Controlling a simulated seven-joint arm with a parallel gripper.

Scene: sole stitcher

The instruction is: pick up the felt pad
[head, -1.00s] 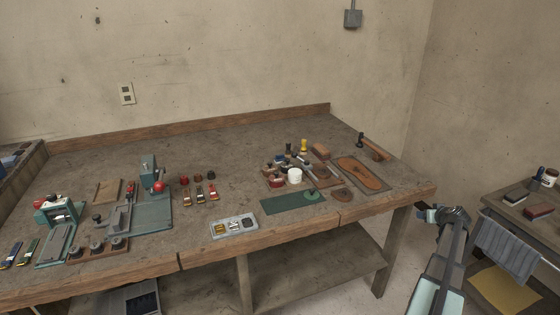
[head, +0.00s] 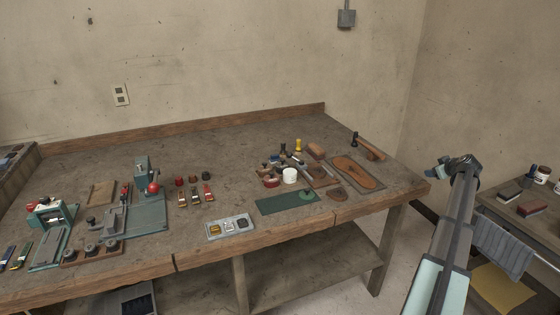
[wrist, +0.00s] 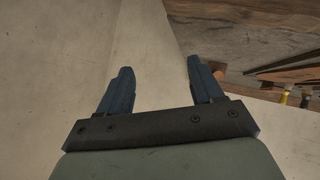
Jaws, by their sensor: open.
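No single thing is plainly the felt pad at this size. A flat dark green rectangle (head: 280,204) lies near the front edge of the workbench, and a small round green piece (head: 307,196) sits at its right end; either could be felt. My gripper (head: 437,170) is up off the right end of the bench, to the right of both green pieces and apart from them. In the wrist view my gripper (wrist: 157,72) shows two blue-black fingers spread wide with nothing between them. Neither green piece can be made out in that view.
The workbench (head: 100,266) holds a cluster of tools around a white pot (head: 290,176), a brown board (head: 357,172) at right, a grey tray (head: 230,226) and teal machines at left. A side table (head: 545,226) with brushes stands at right. Bare bench lies behind the tools.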

